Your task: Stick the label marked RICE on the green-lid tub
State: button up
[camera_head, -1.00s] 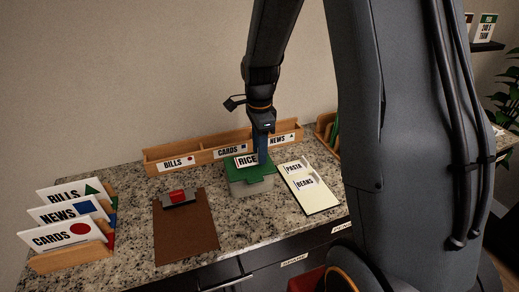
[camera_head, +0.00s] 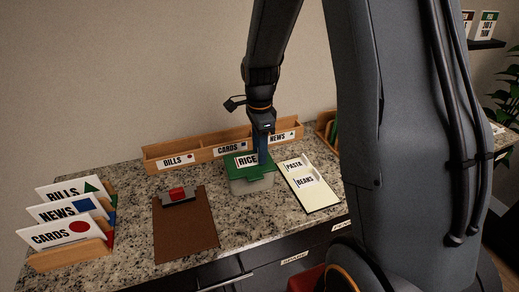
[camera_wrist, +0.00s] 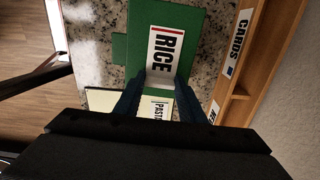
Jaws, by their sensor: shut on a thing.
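The white label marked RICE (camera_head: 247,160) lies at the top of the green-lid tub (camera_head: 250,182), over its green lid. In the wrist view the RICE label (camera_wrist: 166,48) appears flat against the green lid (camera_wrist: 194,35), with its near end between my fingers. My gripper (camera_head: 263,162) points down over the lid and is shut on the label's end; it also shows in the wrist view (camera_wrist: 157,85). I cannot tell whether the whole label touches the lid. The tub's clear body stands upright on the counter.
A cream sheet (camera_head: 318,198) with PASTA and BEANS labels lies right of the tub. A brown clipboard (camera_head: 186,232) lies to the left. A wooden sorter (camera_head: 199,156) marked BILLS, CARDS and NEWS stands behind. A card rack (camera_head: 72,256) stands far left.

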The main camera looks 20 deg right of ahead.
jog(key=o, duration=1.1)
jog(key=shift+r, duration=0.1)
jog(key=shift+r+p, duration=2.4)
jog(key=shift+r, duration=0.5)
